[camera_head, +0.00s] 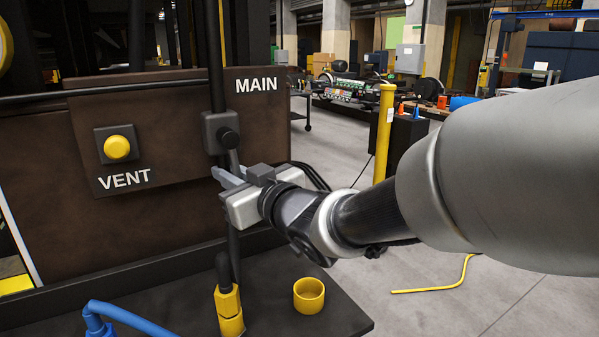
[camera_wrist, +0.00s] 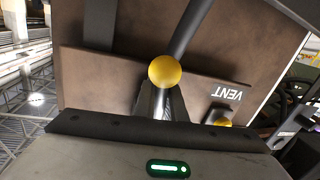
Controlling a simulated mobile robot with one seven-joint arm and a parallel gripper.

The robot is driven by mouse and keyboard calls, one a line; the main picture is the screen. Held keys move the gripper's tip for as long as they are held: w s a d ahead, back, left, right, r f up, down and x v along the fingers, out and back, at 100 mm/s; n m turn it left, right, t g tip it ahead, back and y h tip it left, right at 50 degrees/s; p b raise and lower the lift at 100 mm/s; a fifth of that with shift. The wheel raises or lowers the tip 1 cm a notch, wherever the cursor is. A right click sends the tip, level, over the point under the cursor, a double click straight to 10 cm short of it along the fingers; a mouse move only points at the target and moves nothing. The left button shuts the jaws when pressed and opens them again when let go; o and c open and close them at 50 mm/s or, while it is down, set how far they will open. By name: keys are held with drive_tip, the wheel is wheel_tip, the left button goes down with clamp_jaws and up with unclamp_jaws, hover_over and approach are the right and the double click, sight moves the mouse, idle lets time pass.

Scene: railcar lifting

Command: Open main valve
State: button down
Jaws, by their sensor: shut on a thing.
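The main valve is a dark grey block (camera_head: 216,133) with a round black hub, on the brown panel below the MAIN label. A dark lever (camera_head: 234,161) runs down from the hub to my gripper (camera_head: 228,178). My gripper is shut on the valve handle, its fingers pointing at the panel; the gripper body hides most of the grip in the head view. In the wrist view, the handle's yellow ball (camera_wrist: 165,71) shows just at my fingertips (camera_wrist: 162,98). The exact contact on the handle is hard to see.
A yellow VENT button (camera_head: 117,147) sits on the panel to the left. A black shelf (camera_head: 275,290) below holds a yellow cup (camera_head: 309,295) and a yellow fitting (camera_head: 229,310). A blue hose (camera_head: 125,315) lies at the front. A yellow post (camera_head: 384,130) stands behind my arm.

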drive_tip(key=shift+s+a+m, duration=0.3)
drive_tip(key=shift+a+m, duration=0.1)
drive_tip(key=shift+m, duration=0.3)
drive_tip(key=c, duration=1.8)
unclamp_jaws()
drive_tip(key=b+v, duration=0.5)
drive_tip(key=v, duration=1.2)
drive_tip(key=shift+s+d+f, duration=0.15)
